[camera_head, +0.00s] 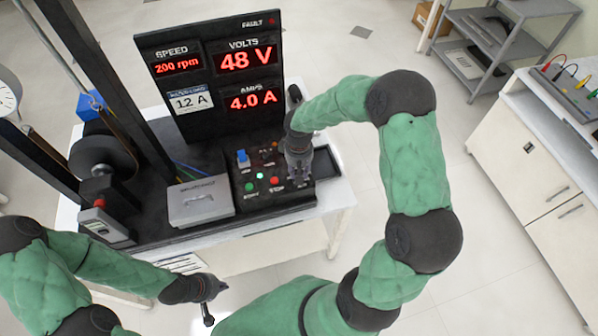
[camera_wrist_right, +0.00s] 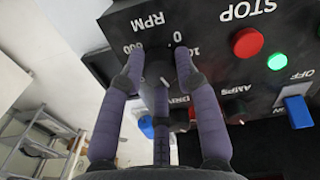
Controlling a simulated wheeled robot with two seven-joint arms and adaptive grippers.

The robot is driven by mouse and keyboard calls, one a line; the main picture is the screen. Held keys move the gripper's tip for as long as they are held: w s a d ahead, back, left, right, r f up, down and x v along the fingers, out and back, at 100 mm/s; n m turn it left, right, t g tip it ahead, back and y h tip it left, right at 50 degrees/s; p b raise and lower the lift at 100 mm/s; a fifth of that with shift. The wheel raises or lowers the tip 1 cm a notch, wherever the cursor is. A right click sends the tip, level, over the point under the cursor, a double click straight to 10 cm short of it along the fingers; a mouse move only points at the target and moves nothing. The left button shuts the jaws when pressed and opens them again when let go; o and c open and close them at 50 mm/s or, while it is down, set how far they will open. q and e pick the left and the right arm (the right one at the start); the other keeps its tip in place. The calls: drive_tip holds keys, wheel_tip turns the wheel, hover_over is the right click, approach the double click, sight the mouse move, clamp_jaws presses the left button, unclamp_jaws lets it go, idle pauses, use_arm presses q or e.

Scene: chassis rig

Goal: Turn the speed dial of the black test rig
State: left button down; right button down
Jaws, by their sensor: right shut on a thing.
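The black test rig (camera_head: 215,160) stands on a white bench. The dark speed dial (camera_wrist_right: 157,70) shows in the right wrist view, beside the letters RPM and scale numbers. My right gripper (camera_wrist_right: 157,72) has its fingers on both sides of the dial and is shut on it; in the head view the gripper (camera_head: 298,168) covers the dial. My left gripper (camera_head: 213,298) is empty, fingers apart, in front of the bench.
A grey box (camera_head: 200,200) sits left of the control panel. A white cabinet (camera_head: 530,150) and a shelf (camera_head: 490,45) stand at the right.

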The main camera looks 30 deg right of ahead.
drive_tip(key=shift+m, duration=0.3)
drive_tip(key=c, duration=0.9)
unclamp_jaws()
drive_tip(key=shift+r, duration=0.15)
wheel_tip(320, 180, up, 12)
drive_tip(key=shift+f, duration=0.2)
